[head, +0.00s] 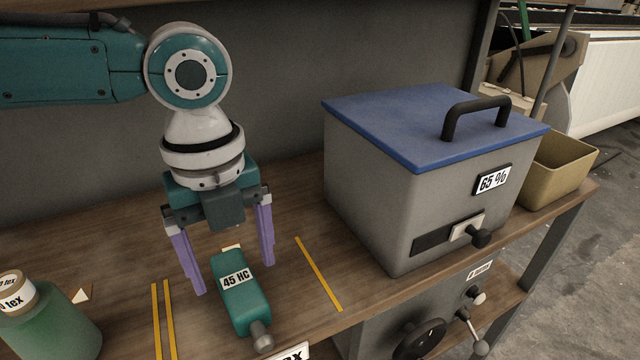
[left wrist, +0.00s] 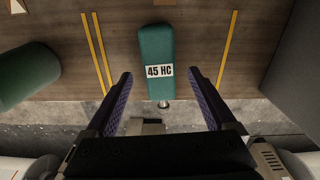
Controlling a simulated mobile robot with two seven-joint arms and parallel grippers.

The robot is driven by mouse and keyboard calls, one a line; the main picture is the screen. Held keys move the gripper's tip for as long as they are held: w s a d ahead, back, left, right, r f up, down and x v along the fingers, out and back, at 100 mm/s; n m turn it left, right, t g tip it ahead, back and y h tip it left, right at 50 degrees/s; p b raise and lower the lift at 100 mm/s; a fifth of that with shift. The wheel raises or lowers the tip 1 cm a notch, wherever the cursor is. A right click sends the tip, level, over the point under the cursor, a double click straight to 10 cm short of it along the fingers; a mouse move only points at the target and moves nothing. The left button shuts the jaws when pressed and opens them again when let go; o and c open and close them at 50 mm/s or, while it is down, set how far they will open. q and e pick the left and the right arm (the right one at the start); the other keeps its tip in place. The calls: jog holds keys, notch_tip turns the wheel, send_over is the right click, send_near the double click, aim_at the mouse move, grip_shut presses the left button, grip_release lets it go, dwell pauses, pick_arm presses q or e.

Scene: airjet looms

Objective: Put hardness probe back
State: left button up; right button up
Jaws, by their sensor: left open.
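The hardness probe (head: 242,297) is a teal block with a "45 HC" label and a metal tip. It lies on the wooden shelf between yellow tape lines, its tip toward the front edge. It also shows in the left wrist view (left wrist: 156,50), with the tip pointing down the picture. My left gripper (head: 234,277) is open, its purple fingers pointing down on either side of the probe in the head view. In the left wrist view the fingers (left wrist: 161,80) are apart with nothing between them touching. My right gripper is not in view.
A grey box with a blue lid (head: 430,120) and "65 %" label stands to the right. A green cone-like bobbin (head: 50,325) is at the left. A yellow bin (head: 555,170) sits at the far right. Yellow tape lines (head: 318,274) mark the shelf.

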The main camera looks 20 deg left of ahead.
aim_at(238, 280)
pick_arm(q)
notch_tip(238, 280, up, 8)
jog(key=shift+f, duration=0.15)
dwell(0.5)
